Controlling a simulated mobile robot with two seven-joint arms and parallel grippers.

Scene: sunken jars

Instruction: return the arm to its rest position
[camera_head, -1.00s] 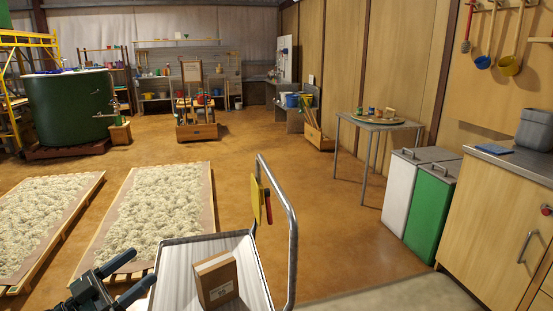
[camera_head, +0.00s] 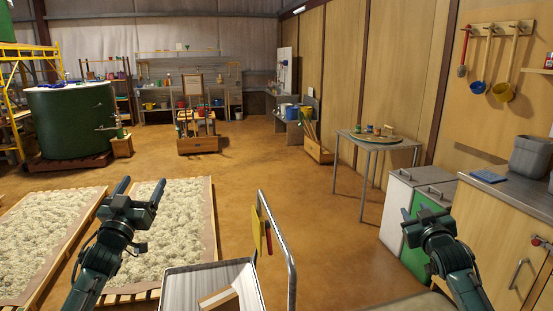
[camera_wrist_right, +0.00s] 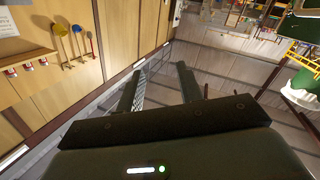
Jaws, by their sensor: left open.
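In the head view my left gripper (camera_head: 144,181) is raised at the lower left, open and empty, its fingers pointing up and away. It appears in front of the pale-filled beds. My right gripper (camera_head: 426,210) is raised at the lower right, in front of the green bin, with its fingers up and apart. The right wrist view shows the fingers of this gripper (camera_wrist_right: 160,75) spread with nothing between them. Both forearms rise from the bottom edge of the head view.
A cart tray (camera_head: 180,283) with a metal handle (camera_head: 290,250) holds a cardboard box (camera_head: 218,299) between my arms. A wooden counter (camera_head: 505,235) and a green bin (camera_head: 415,262) stand at right. Open floor (camera_head: 290,180) lies beyond the cart.

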